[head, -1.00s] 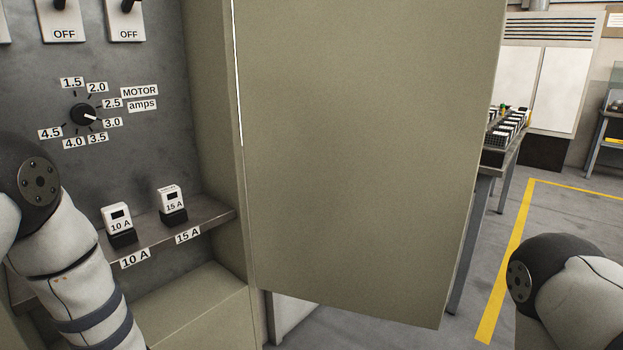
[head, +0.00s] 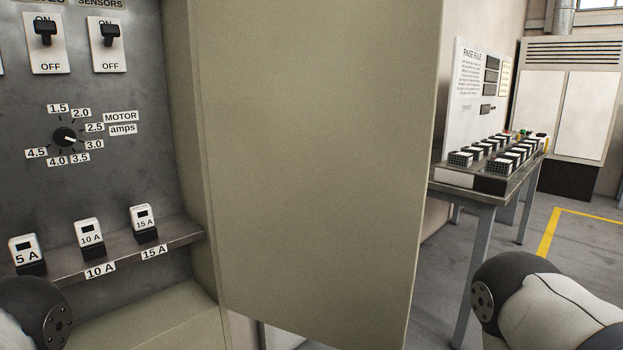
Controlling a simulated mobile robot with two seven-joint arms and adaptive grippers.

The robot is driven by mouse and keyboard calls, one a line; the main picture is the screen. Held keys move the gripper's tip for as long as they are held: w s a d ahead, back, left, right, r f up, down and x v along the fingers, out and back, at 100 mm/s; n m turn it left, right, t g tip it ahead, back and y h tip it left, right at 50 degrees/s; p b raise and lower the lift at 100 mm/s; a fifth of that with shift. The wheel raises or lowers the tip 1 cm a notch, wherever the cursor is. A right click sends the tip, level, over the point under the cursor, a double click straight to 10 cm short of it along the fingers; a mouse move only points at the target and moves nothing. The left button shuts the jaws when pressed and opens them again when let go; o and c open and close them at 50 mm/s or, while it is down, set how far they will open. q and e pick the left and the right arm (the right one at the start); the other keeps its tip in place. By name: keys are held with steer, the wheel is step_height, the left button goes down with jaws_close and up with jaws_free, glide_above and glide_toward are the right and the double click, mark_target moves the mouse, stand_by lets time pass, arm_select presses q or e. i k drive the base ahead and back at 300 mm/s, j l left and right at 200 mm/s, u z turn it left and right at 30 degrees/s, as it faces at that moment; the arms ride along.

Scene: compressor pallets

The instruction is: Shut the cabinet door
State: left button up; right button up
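The cabinet door (head: 315,160) is a large olive-beige panel in the middle of the head view. It stands open, hinged at the right side of the cabinet (head: 192,130). The cabinet's grey inside shows at the left, with switches, a motor amps dial (head: 65,137) and a shelf (head: 180,236). Parts of my arms show at the lower left and lower right corners. Neither gripper is in the picture. I see no contact between my arms and the door.
Fuse blocks marked 5 A (head: 26,252), 10 A (head: 89,234) and 15 A (head: 143,220) stand on the shelf. Right of the door is a table (head: 477,193) with several small blocks. A white cabinet (head: 565,115) stands behind. Floor with yellow lines (head: 549,235) is clear at the right.

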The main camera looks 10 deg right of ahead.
mark_target(319, 116)
steer(key=l+u, duration=0.45)
steer(key=l, duration=0.25)
steer(key=k+l+u, duration=0.15)
steer(key=l+u, duration=0.25)
steer(key=l, duration=0.25)
steer(key=i+l+u, duration=0.15)
steer(key=l+u, duration=0.15)
steer(key=l, duration=0.15)
steer(key=i+l+u, duration=0.1)
steer(key=l+u, duration=0.55)
steer(key=l, duration=0.25)
steer(key=i+l+u, duration=0.25)
steer(key=l+u, duration=0.25)
steer(key=l, duration=0.2)
